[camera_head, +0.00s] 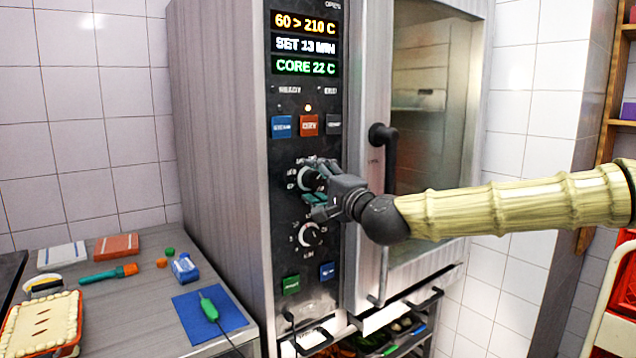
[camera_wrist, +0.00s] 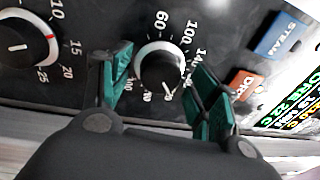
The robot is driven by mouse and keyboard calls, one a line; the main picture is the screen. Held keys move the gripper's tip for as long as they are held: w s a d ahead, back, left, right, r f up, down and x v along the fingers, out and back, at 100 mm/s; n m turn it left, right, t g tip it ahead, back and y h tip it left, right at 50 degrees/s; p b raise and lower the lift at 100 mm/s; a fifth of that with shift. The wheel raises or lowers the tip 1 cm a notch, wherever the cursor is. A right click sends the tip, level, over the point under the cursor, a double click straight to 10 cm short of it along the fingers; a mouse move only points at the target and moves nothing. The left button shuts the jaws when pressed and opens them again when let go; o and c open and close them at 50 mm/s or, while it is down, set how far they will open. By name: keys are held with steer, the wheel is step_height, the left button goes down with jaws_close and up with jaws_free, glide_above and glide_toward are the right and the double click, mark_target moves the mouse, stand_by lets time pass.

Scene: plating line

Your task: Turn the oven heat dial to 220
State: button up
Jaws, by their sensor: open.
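The heat dial (camera_head: 305,180) is the upper of two round knobs on the oven's control panel, partly hidden by my gripper (camera_head: 318,186). In the wrist view the heat dial (camera_wrist: 157,66) is a black knob with a light ring and a scale showing 60, 100 and 140. My gripper (camera_wrist: 160,80) is open, with one green-padded finger on each side of the knob. I cannot tell whether the pads touch it. The top line of the display (camera_head: 305,24) reads 60 > 210 C. The knob's lower scale numbers are hard to read.
A minute dial (camera_head: 310,235) sits below the heat dial. Coloured buttons (camera_head: 308,125) are above it. The oven door handle (camera_head: 382,150) stands out just right of my gripper. A steel counter (camera_head: 140,310) at left holds a pie, a blue mat and small items.

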steer(key=shift+s, duration=0.1)
steer(key=v, duration=1.2)
